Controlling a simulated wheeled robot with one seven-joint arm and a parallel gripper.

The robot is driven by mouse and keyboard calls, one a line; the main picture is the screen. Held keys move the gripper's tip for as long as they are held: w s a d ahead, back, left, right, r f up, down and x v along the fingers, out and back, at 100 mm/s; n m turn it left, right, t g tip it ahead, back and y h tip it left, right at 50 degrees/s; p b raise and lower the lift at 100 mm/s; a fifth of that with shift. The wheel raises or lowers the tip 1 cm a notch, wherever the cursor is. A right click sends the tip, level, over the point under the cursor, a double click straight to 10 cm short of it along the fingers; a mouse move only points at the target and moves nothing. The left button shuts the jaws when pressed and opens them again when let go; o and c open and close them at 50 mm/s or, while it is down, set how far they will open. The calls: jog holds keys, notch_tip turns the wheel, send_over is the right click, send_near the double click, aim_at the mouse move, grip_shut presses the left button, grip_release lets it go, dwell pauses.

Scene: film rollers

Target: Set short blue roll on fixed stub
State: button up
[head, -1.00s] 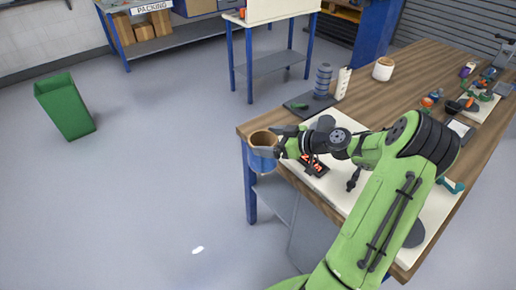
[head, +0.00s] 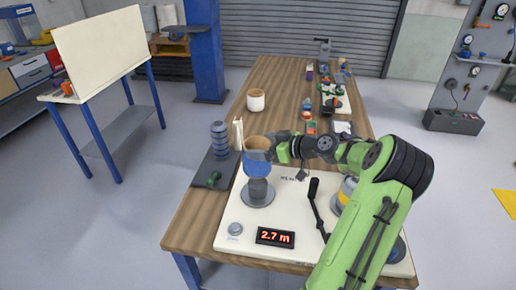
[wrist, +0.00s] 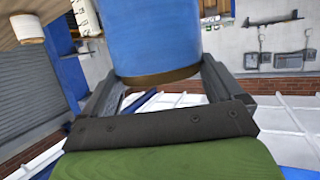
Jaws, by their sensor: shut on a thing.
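The short blue roll (head: 257,158), with a tan core showing at its top, is upright in my gripper (head: 275,150). It is directly above or just at the grey fixed stub (head: 257,189), which stands on a round grey base on the cream board. The head view does not show clearly whether roll and stub touch. In the wrist view the blue roll (wrist: 155,35) fills the space between the fingers of my gripper (wrist: 158,90). Its brown lower edge shows there, and the stub is not visible.
On the board (head: 232,210) are a red-lit display (head: 275,237), a grey knob (head: 235,229), a black lever (head: 317,205) and a yellow-and-white roll (head: 347,189) partly behind my arm. A dark tray (head: 206,172) with a ribbed grey stack (head: 219,138) is left. A cream roll (head: 256,100) stands farther back.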

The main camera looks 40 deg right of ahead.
aim_at(269, 172)
jog(key=shift+f+b, duration=2)
jog(key=shift+f, duration=1.4)
notch_tip(269, 172, down, 4)
jog(key=b, duration=0.4)
jog(key=shift+r, duration=0.1)
jog(key=o, duration=1.2)
jog(key=shift+s, duration=0.1)
jog(key=p+v, duration=0.2)
jog(key=v, duration=1.3)
jog(key=shift+s+r+p, duration=0.25)
jog(key=shift+p, duration=0.1)
jog(key=shift+d, duration=0.15)
